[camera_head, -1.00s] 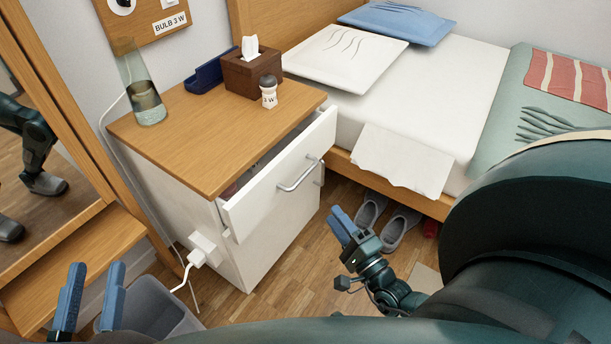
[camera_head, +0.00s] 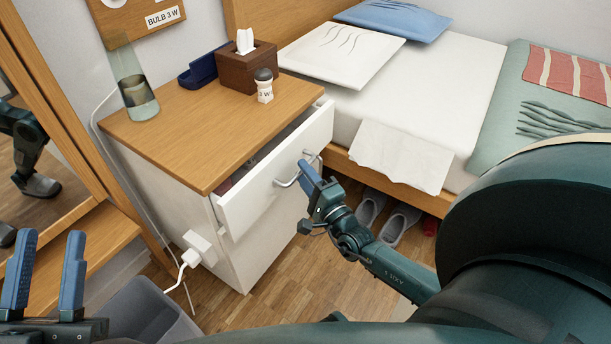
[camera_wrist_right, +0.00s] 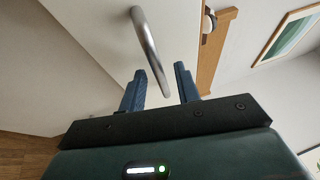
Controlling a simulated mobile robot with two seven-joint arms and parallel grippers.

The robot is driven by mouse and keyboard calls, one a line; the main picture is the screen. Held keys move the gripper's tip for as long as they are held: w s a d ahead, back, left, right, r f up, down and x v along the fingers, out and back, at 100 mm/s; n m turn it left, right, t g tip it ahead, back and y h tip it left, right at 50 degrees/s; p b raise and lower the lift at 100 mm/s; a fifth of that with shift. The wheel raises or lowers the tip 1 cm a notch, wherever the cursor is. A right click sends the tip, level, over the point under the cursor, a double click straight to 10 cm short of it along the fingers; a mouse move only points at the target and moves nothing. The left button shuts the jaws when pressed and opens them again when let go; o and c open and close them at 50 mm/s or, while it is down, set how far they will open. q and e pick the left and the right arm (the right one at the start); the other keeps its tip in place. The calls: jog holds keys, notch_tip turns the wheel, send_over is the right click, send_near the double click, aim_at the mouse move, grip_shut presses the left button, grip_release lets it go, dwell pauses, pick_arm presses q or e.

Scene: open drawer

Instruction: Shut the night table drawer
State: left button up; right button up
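The night table (camera_head: 210,125) has a wooden top and a white body. Its white top drawer (camera_head: 250,200) stands partly open, with a dark gap behind the front. The drawer has a silver bar handle (camera_head: 286,183), also in the right wrist view (camera_wrist_right: 148,45). My right gripper (camera_head: 312,172) is at the handle; in the right wrist view its blue fingers (camera_wrist_right: 160,85) are apart, with the bar's lower end between them. I cannot tell whether they touch it. My left gripper (camera_head: 46,272) is open and empty at the lower left, away from the drawer.
A grey bin (camera_head: 150,312) stands below. Slippers (camera_head: 398,225) lie by the bed (camera_head: 420,95).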

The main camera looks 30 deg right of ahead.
jog(key=shift+c, duration=0.2)
grip_shut()
dwell(0.3)
